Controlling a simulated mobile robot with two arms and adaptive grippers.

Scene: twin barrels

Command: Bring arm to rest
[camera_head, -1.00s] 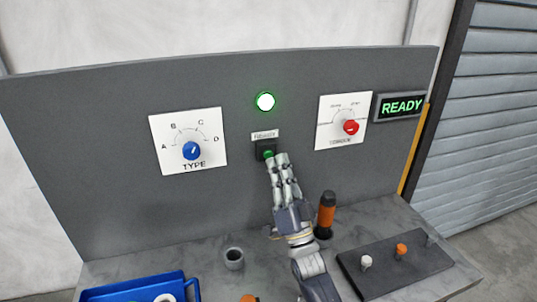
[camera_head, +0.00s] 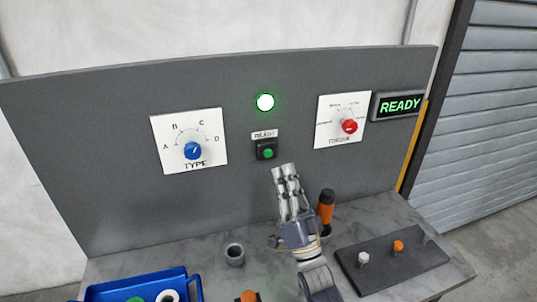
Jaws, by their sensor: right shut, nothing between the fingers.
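My right gripper (camera_head: 286,172) is shut and empty. It stands upright in front of the dark grey panel (camera_head: 120,205), below and a little right of the green button (camera_head: 267,153), apart from it in the picture. The button sits in a black housing under a small label. My left gripper is not in view.
The panel carries a blue TYPE knob (camera_head: 192,150), a lit lamp (camera_head: 265,102), a red knob (camera_head: 349,126) and a READY display (camera_head: 399,105). On the bench are an orange-handled tool (camera_head: 326,208), a grey cup (camera_head: 235,254), a peg board (camera_head: 375,280) and a blue tray (camera_head: 188,279).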

